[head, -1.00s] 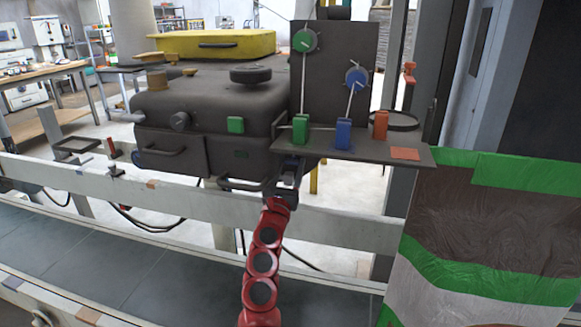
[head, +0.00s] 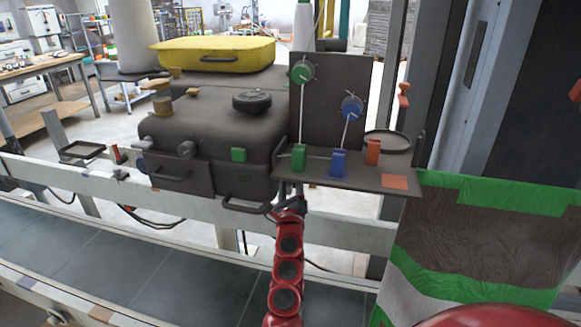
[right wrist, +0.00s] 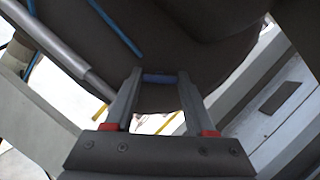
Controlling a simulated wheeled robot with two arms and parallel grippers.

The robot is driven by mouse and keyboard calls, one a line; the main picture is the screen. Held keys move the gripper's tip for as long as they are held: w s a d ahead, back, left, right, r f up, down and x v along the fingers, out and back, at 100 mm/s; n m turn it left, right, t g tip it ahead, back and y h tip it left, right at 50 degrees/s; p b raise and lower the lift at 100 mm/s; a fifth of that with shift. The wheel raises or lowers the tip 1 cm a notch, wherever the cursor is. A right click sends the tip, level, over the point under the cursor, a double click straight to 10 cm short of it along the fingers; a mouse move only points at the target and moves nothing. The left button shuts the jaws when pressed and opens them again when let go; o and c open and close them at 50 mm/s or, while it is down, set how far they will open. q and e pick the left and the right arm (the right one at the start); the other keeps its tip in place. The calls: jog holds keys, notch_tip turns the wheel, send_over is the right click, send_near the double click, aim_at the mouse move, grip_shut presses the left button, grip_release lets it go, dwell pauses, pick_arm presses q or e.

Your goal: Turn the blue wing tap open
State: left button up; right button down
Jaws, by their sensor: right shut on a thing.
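In the right wrist view, a short blue bar, which looks like the blue wing tap (right wrist: 158,79), lies between the fingertips of my right gripper (right wrist: 157,85). The fingers are shut on it, against the dark underside of the machine. How far it is turned cannot be told. In the head view, my right gripper (head: 290,192) points up below the left end of the dark shelf (head: 362,181). Its fingertips and the tap are hidden there by the machine and shelf. My left gripper is not in view.
Green (head: 299,158), blue (head: 338,163) and orange (head: 373,151) blocks stand on the shelf. A panel behind carries a green dial (head: 302,72) and a blue dial (head: 352,106). A pale rail (head: 335,231) runs below the shelf. A striped bag (head: 480,235) is at right.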

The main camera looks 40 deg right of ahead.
jog(key=shift+r+n+g+y+p, duration=0.2)
jog(key=shift+n+y+p, duration=0.5)
jog(key=shift+n+p, duration=1.45)
jog(key=shift+f+n+g+y+p, duration=0.1)
jog(key=shift+n+g+y+p, duration=0.45)
jog(key=shift+n+p, duration=1.6)
jog(key=shift+r+n+g+y+p, duration=0.15)
jog(key=shift+n+y+p, duration=0.7)
jog(key=shift+n+p, duration=1.3)
jog(key=shift+m+p, duration=0.45)
jog(key=shift+p, duration=0.15)
jog(key=shift+c, duration=1.2)
grip_release()
jog(key=shift+s+f, duration=0.1)
